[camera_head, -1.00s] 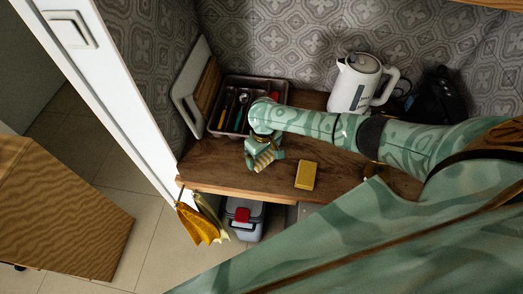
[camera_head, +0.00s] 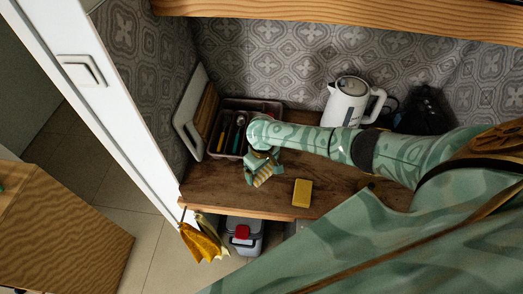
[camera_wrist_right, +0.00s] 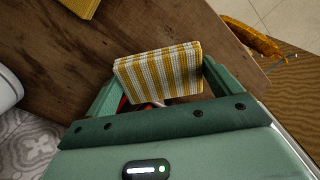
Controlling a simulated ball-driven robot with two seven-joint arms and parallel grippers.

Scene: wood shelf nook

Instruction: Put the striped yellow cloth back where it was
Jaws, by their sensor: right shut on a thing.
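The striped yellow cloth (camera_wrist_right: 160,73), a folded yellow and white block, sits between the fingers of my right gripper (camera_wrist_right: 158,84) in the right wrist view. The gripper is shut on it. In the head view my right gripper (camera_head: 262,172) is over the left part of the wooden counter (camera_head: 225,185), and only a small striped part of the cloth (camera_head: 263,177) shows below the fingers. I cannot tell whether the cloth touches the counter. My left gripper is not in view.
A yellow sponge-like block (camera_head: 302,193) lies right of the gripper. Behind stand a cutlery tray (camera_head: 232,152), leaning boards (camera_head: 192,115) and a white kettle (camera_head: 346,103). Yellow cloths (camera_head: 204,240) hang at the counter's front left corner, beside a grey box (camera_head: 243,235) below.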

